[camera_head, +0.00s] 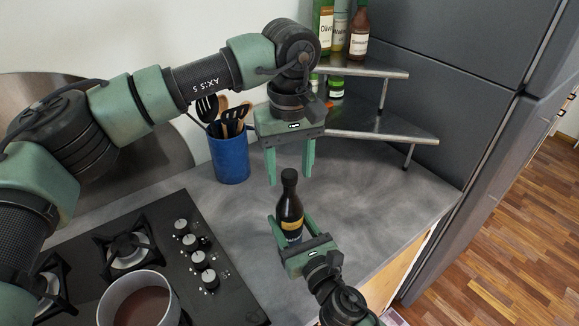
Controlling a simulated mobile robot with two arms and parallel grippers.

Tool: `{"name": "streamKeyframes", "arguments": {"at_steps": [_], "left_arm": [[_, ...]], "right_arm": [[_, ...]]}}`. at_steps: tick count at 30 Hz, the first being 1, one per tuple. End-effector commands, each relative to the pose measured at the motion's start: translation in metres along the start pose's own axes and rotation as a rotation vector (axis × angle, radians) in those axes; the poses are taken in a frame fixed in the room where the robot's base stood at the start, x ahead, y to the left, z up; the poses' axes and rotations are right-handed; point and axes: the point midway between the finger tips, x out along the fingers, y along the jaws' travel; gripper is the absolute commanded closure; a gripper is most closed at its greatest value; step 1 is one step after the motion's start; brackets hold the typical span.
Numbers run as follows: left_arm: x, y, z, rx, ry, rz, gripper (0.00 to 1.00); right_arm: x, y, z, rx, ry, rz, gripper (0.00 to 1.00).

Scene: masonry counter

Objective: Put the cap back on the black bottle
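The black bottle (289,210) stands upright over the counter, with a yellowish label band low on its body. Its top end (289,174) is dark and slightly wider than the neck, like a cap; I cannot tell whether it is a separate cap. No other cap shows. My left gripper (290,180) points down with its fingers apart, one on each side of the bottle's top in the picture, with gaps to both. My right gripper (289,216) comes from below; its fingers lie along both sides of the bottle's body and seem to touch it. The bottle's base is partly hidden.
A blue utensil holder (231,160) stands behind, left of the bottle. A metal corner shelf (375,135) with several bottles is at the back right. The hob (215,298) with a pot (106,310) is at the lower left. Bare counter (385,205) lies right of the bottle.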

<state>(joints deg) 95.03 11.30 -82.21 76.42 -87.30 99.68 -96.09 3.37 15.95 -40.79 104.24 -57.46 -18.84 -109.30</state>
Motion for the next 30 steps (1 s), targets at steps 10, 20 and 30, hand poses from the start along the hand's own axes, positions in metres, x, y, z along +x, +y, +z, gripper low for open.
{"name": "streamKeyframes", "arguments": {"at_steps": [10, 20, 30], "left_arm": [[-0.002, 0.000, 0.000, -0.001, 0.000, 0.001, 0.45], [-0.057, 0.001, 0.000, -0.002, 0.004, 0.003, 0.45], [-0.113, 0.001, 0.000, -0.001, 0.000, 0.001, 0.45]], "right_arm": [[0.000, 0.000, 0.000, -0.001, 0.001, 0.000, 1.00], [0.000, 0.000, -0.001, -0.001, 0.001, 0.000, 1.00], [0.000, 0.000, -0.001, -0.001, 0.001, 0.000, 1.00]]}}
